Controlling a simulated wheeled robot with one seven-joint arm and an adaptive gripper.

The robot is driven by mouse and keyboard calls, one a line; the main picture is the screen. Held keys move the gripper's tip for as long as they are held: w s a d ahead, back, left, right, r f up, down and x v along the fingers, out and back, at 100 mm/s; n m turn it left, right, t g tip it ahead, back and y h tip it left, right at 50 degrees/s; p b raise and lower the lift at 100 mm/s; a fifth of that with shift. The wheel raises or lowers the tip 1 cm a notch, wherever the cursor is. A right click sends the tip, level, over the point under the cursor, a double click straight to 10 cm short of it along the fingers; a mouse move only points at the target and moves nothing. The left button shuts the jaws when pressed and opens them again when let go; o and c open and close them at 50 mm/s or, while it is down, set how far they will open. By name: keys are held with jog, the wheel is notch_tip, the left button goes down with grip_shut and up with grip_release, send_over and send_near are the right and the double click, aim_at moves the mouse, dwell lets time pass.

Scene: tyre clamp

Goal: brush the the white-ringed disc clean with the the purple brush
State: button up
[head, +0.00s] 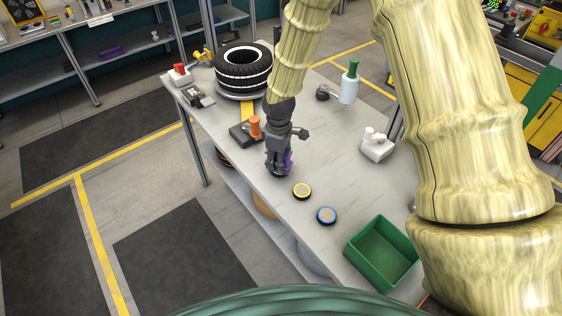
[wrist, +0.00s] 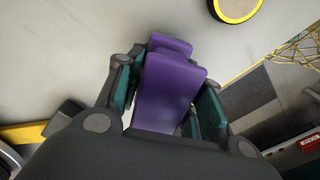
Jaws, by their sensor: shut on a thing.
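My gripper (head: 279,165) points down over the table, left of the yellow-ringed disc. It is shut on the purple brush (wrist: 168,92), which sits between the teal finger pads in the wrist view. In the head view only a sliver of the purple brush (head: 289,160) shows beside the fingers. Its lower end is hidden, so I cannot tell whether it touches anything. I cannot make out a white-ringed disc in either view; the spot under my gripper is covered. A yellow-ringed disc (head: 302,191) and a blue-ringed disc (head: 326,215) lie on the table (head: 335,165).
A green bin (head: 382,254) stands at the near right end. A dark block with an orange knob (head: 254,127) is close behind my gripper. A tyre (head: 244,70), a green-topped bottle (head: 350,84) and a white object (head: 377,146) stand farther off. The table's left edge is near.

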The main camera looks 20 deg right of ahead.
jog(key=shift+w+a, duration=0.25)
jog(key=shift+a, duration=0.05)
jog(key=shift+s+d, duration=0.1)
jog(key=shift+s+d, duration=0.7)
jog(key=shift+d, duration=0.15)
jog(key=shift+w+a, duration=0.1)
jog(key=shift+a, duration=0.05)
jog(key=shift+w+a+p, duration=0.35)
jog(key=shift+w+a, duration=0.35)
jog(key=shift+a, duration=0.1)
jog(key=shift+s+d, duration=0.2)
jog(key=shift+s+d, duration=0.6)
jog(key=shift+d, duration=0.15)
